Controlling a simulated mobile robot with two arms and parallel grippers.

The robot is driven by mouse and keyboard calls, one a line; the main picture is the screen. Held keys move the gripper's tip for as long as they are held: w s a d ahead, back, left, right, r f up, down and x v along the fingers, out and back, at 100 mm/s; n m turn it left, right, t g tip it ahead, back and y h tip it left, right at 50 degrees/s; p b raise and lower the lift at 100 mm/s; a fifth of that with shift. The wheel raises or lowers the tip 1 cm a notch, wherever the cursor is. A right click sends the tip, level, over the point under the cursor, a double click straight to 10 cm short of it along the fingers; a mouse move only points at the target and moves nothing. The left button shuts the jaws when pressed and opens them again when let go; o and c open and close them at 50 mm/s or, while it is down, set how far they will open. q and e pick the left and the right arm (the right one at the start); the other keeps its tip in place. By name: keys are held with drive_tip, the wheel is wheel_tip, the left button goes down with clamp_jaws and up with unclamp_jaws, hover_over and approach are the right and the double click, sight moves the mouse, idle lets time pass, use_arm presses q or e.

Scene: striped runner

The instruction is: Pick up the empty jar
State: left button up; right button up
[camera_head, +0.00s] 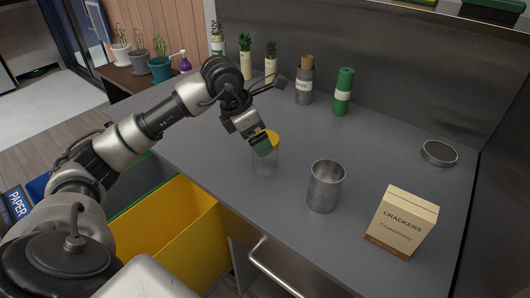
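A clear, empty-looking jar (265,164) with a yellow lid (274,136) stands upright on the grey counter, left of the metal cup. My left arm comes in from the left, and its gripper (262,146) is at the jar's top, in front of part of the lid. The fingers overlap the lid in this view. I cannot tell whether they touch it or how far they are apart. My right gripper is not in view.
A metal cup (325,187) and a crackers box (402,222) stand right of the jar. Bottles (343,92) and small potted plants line the back. A yellow bin (180,225) is below the counter's left edge.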

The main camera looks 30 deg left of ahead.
use_arm(q)
drive_tip(key=x, duration=0.2)
drive_tip(key=w+p+x, duration=0.1)
drive_tip(key=x, duration=0.1)
drive_tip(key=shift+d, duration=0.15)
drive_tip(key=shift+w+f, duration=0.2)
drive_tip(key=shift+f, duration=0.25)
drive_tip(key=shift+c, duration=1.4)
drive_tip(key=c, duration=0.8)
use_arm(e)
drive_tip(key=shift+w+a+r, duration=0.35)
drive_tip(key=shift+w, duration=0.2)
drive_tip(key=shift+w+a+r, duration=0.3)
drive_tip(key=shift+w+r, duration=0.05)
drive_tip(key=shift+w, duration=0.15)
